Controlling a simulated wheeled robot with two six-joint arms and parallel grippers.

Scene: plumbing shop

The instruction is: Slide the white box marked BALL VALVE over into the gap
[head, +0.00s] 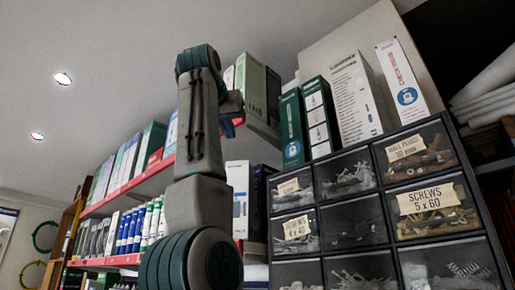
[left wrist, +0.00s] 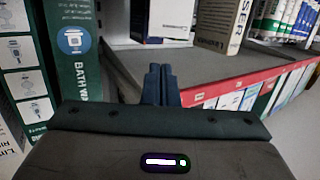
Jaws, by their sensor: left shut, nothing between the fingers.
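My left gripper (head: 232,127) is raised at the shelf in the head view, partly hidden behind my own arm. In the left wrist view its two dark fingers (left wrist: 160,85) are together and empty, over the front part of a grey shelf board (left wrist: 205,70). A white box (left wrist: 170,18) stands further back on that board, apart from the fingers. No BALL VALVE lettering is readable, so I cannot tell which white box is the marked one. Bare board lies between the fingers and the boxes behind. My right gripper is not in view.
A green box with a blue circle (left wrist: 75,45) stands close on the left. A beige box (left wrist: 222,25) stands back right. The shelf has a red front edge (left wrist: 240,85). In the head view, a cabinet of screw drawers (head: 348,222) carries several boxes on top.

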